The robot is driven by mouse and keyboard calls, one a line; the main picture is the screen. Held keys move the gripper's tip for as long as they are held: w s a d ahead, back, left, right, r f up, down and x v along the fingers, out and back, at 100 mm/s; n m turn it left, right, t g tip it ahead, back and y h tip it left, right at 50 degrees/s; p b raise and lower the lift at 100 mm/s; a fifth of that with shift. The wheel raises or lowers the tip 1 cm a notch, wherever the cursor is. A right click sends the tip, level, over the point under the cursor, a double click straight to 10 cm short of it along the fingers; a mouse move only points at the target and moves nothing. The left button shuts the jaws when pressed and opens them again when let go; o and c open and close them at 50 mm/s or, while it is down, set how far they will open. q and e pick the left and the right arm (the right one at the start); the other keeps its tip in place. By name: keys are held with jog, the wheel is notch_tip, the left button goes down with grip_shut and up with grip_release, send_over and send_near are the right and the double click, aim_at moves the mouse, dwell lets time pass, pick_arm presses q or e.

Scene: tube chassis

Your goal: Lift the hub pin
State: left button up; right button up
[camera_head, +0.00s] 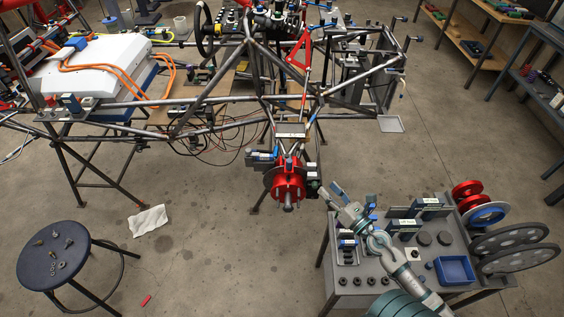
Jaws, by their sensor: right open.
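The red hub (287,184) is mounted at the near end of the tube chassis (262,107). A grey pin-like stub (289,206) sticks out of its front; I take this for the hub pin, though it is small here. My right gripper (329,191) reaches in from the lower right, over the left edge of the small work table. It is open, to the right of the hub and apart from the stub. Nothing is visible between its small fingers. My left gripper is not in view.
The work table (352,302) holds a blue bin (454,270), dark round parts and fixtures, with discs (515,258) at its right side. A round stool (54,256) with small metal parts stands lower left. A white cloth (148,220) lies on open floor.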

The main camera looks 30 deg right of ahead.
jog(key=n+y, duration=0.2)
jog(key=n, duration=0.2)
jog(key=n+g+p, duration=0.1)
jog(key=n+p, duration=0.1)
jog(key=p, duration=0.2)
send_near(289, 160)
jog(key=w, duration=0.3)
jog(key=w+a, duration=0.1)
jog(key=w, duration=0.2)
jog(key=w+p, duration=0.1)
jog(key=w, duration=0.1)
jog(key=shift+w+a+f, duration=0.25)
jog(key=shift+w+a, duration=0.05)
jog(key=shift+w, duration=0.05)
jog(key=shift+w+a+y, duration=0.1)
jog(key=shift+w+y, duration=0.3)
jog(key=shift+w, duration=0.1)
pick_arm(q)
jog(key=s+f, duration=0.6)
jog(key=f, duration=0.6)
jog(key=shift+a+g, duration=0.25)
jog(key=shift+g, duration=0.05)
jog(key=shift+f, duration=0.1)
pick_arm(e)
jog(key=shift+a, duration=0.1)
grip_shut()
